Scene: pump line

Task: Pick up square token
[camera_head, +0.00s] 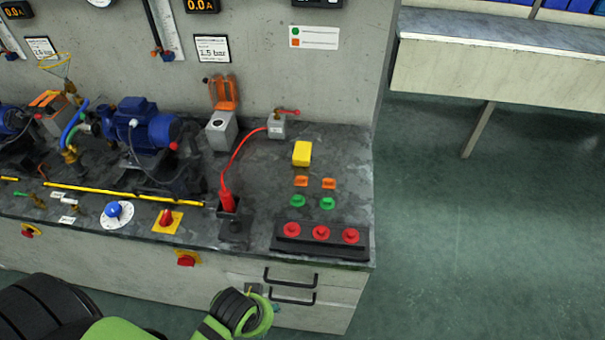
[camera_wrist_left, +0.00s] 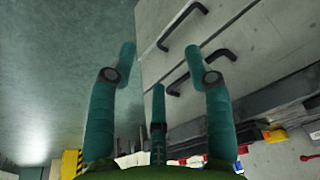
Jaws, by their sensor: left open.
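In the head view my left wrist is low in front of the bench, below and apart from the tokens, and hides most of the gripper. My right gripper is not in view.
A yellow block (camera_head: 302,153) stands behind the orange tokens. A black strip (camera_head: 274,240) with red round knobs lines the front edge. A red plug and cable (camera_head: 227,200) stand to the left. Drawer handles (camera_head: 291,297) protrude below. The floor right of the bench is clear.

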